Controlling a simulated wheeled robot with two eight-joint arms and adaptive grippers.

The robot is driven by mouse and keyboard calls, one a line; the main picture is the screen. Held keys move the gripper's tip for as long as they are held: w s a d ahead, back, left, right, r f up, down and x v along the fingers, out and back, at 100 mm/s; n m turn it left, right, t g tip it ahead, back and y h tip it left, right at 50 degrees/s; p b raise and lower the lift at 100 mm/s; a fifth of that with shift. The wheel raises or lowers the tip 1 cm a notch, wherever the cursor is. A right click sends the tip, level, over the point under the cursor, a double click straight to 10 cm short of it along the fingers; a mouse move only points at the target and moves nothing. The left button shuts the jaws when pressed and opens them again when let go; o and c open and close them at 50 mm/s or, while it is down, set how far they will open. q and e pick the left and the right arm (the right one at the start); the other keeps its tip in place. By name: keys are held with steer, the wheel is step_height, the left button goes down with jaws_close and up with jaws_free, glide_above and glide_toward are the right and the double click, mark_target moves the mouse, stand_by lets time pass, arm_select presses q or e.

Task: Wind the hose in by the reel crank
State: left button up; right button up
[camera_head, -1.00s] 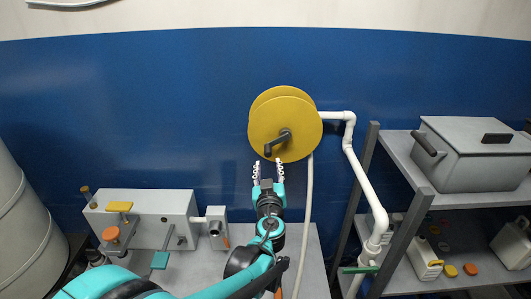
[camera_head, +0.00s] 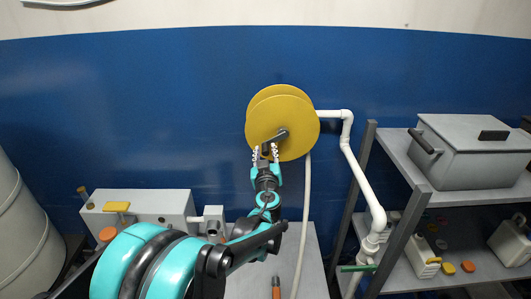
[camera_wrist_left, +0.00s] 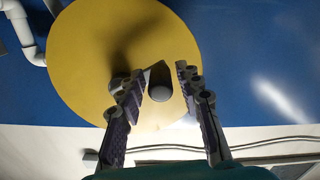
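The yellow hose reel (camera_head: 282,112) is mounted in front of the blue wall. Its dark crank (camera_head: 280,136) sits on the front face, with the handle pointing down and left. The reel (camera_wrist_left: 90,50) and the crank handle's rounded end (camera_wrist_left: 160,92) show in the left wrist view. In the wrist view one finger is on each side of the handle, with gaps visible. The pale hose (camera_head: 304,200) hangs from the reel to the bench. My right gripper is not in view.
A white pipe (camera_head: 362,175) runs from behind the reel down to a green-handled valve (camera_head: 358,268). A shelf (camera_head: 450,200) with a grey lidded box (camera_head: 470,150) stands right. A grey box with valves (camera_head: 140,205) stands left. A pale drum (camera_head: 20,235) is at far left.

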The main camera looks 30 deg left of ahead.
mark_target(266, 148)
arm_select(q)
jaws_close()
steer(key=shift+r, duration=0.15)
steer(key=m, duration=0.1)
steer(key=r+m, duration=0.1)
steer(key=r+m+p, duration=0.1)
steer(key=shift+s+a+m, duration=0.25)
steer(key=shift+a+m, duration=0.05)
steer(key=shift+a, duration=0.1)
step_height(266, 148, up, 3)
steer(key=m+p, duration=0.1)
steer(key=m, duration=0.3)
steer(key=shift+f+m, duration=0.1)
steer(key=shift+m, duration=0.2)
steer(key=m, duration=0.1)
steer(key=r+m+p, duration=0.1)
steer(key=m, duration=0.1)
steer(key=d+r+m, duration=0.1)
steer(key=shift+w+r+m, duration=0.25)
steer(key=shift+m, duration=0.05)
steer(key=shift+w+d+r+m+p, duration=0.2)
steer(key=shift+d+r+m+p, duration=0.15)
steer(key=shift+m, duration=0.55)
steer(key=shift+w+d+r+m+p, duration=0.2)
steer(key=shift+r+m, duration=0.2)
steer(key=shift+m, duration=0.5)
